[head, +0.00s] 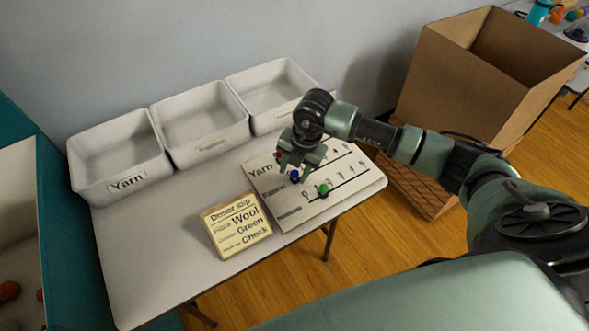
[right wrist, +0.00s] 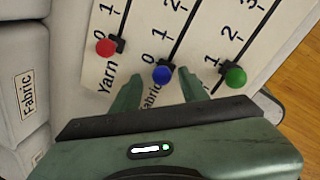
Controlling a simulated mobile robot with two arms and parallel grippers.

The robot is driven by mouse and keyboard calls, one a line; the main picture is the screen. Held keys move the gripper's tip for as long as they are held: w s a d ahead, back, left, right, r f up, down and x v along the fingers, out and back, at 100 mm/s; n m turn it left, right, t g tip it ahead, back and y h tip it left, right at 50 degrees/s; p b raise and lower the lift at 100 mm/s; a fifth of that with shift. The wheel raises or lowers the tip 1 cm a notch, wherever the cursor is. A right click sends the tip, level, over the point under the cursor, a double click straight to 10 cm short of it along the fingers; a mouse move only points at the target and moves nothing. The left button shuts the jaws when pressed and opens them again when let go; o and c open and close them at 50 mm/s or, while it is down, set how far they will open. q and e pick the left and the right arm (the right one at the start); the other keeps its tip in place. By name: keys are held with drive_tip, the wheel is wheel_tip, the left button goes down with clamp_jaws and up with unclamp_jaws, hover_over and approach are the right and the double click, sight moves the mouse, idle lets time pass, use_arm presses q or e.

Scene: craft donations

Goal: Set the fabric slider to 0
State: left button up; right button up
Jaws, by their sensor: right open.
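The slider board (head: 348,194) lies on the table and carries three sliders with number scales. The fabric slider's blue knob (right wrist: 162,77) is at the 0 end of its track, beside the 0 mark; it also shows in the head view (head: 295,176). My right gripper (right wrist: 160,82) is open, with one fingertip on each side of the blue knob in the right wrist view; I cannot tell whether they touch it. The red yarn knob (right wrist: 105,47) sits near 0. The green knob (right wrist: 235,77) sits near 1. My left gripper is not in view.
A donor slip sign (head: 237,224) reading Wool, Green, Check lies left of the board. Three white bins (head: 125,183) stand along the table's back. A large cardboard box (head: 450,85) stands right of the table. The table's front left (head: 150,270) is clear.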

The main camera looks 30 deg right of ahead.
wheel_tip(320, 180, up, 8)
drive_tip(key=s, duration=0.1)
drive_tip(key=shift+d+f+b, duration=0.15)
drive_tip(key=shift+d+b, duration=0.3)
drive_tip(key=shift+s+a, duration=0.1)
